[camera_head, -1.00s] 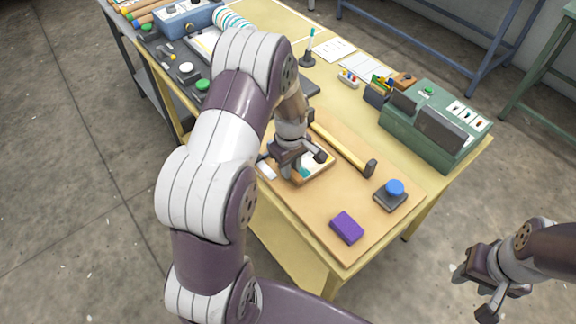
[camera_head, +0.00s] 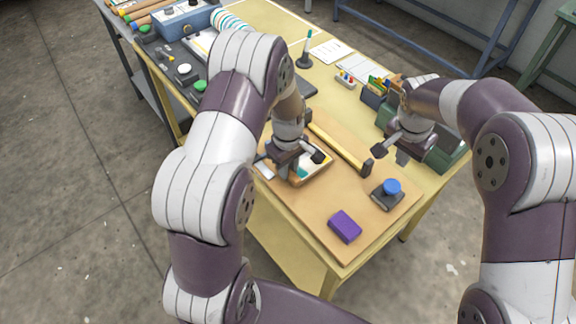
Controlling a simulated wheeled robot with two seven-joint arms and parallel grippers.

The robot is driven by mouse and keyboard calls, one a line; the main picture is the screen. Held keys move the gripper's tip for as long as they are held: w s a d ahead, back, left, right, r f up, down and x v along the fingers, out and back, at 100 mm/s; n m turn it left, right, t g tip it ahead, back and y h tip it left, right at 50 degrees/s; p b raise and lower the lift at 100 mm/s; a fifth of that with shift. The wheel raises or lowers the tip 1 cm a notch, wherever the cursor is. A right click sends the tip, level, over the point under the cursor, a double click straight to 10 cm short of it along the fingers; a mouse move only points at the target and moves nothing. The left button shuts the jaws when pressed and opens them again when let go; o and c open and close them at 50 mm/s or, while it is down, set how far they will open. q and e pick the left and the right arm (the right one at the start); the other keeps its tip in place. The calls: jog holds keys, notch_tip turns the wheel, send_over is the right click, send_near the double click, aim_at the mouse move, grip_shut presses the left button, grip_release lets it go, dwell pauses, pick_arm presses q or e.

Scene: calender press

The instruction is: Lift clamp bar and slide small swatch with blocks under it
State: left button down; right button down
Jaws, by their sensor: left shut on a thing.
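The clamp bar, seemingly the long yellow bar (camera_head: 338,146) with a dark end block, lies diagonally on the tan board (camera_head: 300,205). My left gripper (camera_head: 300,166) is down at a small wood-edged piece (camera_head: 318,172) with white and teal on top, seemingly the small swatch with its blocks. It is shut on this piece; its fingers and wrist hide much of it. My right gripper (camera_head: 391,154) is open and empty, above the board to the right of the bar's dark end. A purple block (camera_head: 345,226) and a blue-knobbed dark block (camera_head: 389,193) rest on the board.
A green machine (camera_head: 453,160) stands at the table's right, partly hidden by my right arm. A pen stand (camera_head: 305,58), papers (camera_head: 330,50) and a blue box (camera_head: 186,20) are farther back.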

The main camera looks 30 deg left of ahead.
pick_arm(q)
jog(key=shift+d, duration=0.1)
pick_arm(e)
send_over(392, 187)
jog(key=shift+m, duration=0.3)
jog(key=x, duration=0.6)
jog(key=shift+s+a, duration=0.3)
jog(key=shift+s, duration=0.05)
jog(key=shift+f, duration=0.4)
jog(key=shift+f, duration=0.15)
dwell(0.7)
jog(key=shift+s+x, duration=0.15)
jog(key=shift+x, duration=0.6)
jog(key=shift+s+x, duration=0.15)
jog(key=shift+x, duration=0.65)
jog(key=shift+s+f, duration=0.15)
jog(key=shift+f, duration=0.05)
pick_arm(q)
jog(key=shift+w+d+f, duration=0.25)
jog(key=shift+w+f, duration=0.25)
jog(key=shift+w, duration=0.15)
jog(key=shift+w, duration=0.1)
pick_arm(e)
jog(key=shift+f, duration=0.1)
